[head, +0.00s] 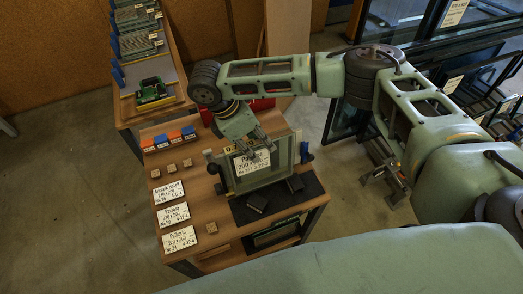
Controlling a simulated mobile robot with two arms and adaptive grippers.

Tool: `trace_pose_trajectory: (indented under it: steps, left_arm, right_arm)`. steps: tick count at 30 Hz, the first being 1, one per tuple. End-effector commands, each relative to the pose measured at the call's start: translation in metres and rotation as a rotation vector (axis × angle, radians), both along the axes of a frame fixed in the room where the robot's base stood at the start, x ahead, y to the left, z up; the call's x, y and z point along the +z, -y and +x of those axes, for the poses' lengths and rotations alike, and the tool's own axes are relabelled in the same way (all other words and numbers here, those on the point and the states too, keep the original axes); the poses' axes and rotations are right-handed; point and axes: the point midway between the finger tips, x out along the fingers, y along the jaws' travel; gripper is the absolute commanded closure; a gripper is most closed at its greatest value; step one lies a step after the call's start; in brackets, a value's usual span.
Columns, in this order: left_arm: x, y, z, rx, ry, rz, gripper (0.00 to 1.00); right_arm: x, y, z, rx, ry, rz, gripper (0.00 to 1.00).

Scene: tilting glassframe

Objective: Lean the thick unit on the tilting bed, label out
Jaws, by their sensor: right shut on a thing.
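A glass unit (262,178) with a grey-green frame stands steeply tilted on the wooden bench, its white label (251,162) facing me. The label is partly covered by gripper fingers. My right gripper (256,150) reaches down from above and is shut on the unit near its upper edge. The unit's lower edge is near two black blocks (257,202) on a dark mat (313,186). I cannot tell which parts belong to the tilting bed, or whether the unit rests on it. My left gripper is not in view.
White label cards (180,238) and small wooden blocks (170,168) lie along the bench's left side. Orange and blue boxes (173,137) stand behind them. Another bench (133,105) is at the back left. Glass racks (480,90) fill the right. The floor at left is clear.

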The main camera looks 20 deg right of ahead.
Motion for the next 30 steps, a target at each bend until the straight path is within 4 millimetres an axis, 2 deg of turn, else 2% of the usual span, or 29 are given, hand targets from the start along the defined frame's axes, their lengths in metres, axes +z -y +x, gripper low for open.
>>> trace_pose_trajectory:
  steps: [6, 12, 18, 30]
  left_arm:
    - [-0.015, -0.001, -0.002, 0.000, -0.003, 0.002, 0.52]
    - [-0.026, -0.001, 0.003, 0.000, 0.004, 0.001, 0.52]
    - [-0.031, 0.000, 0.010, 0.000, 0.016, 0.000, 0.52]
    - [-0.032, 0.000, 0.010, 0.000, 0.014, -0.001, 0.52]
  right_arm:
    - [-0.010, -0.001, 0.019, -0.001, 0.001, 0.000, 1.00]
    - [-0.023, -0.001, 0.028, -0.001, 0.000, 0.000, 1.00]
    - [-0.030, -0.001, 0.033, 0.001, 0.001, -0.001, 1.00]
    - [-0.032, -0.001, 0.034, 0.001, 0.001, -0.001, 1.00]
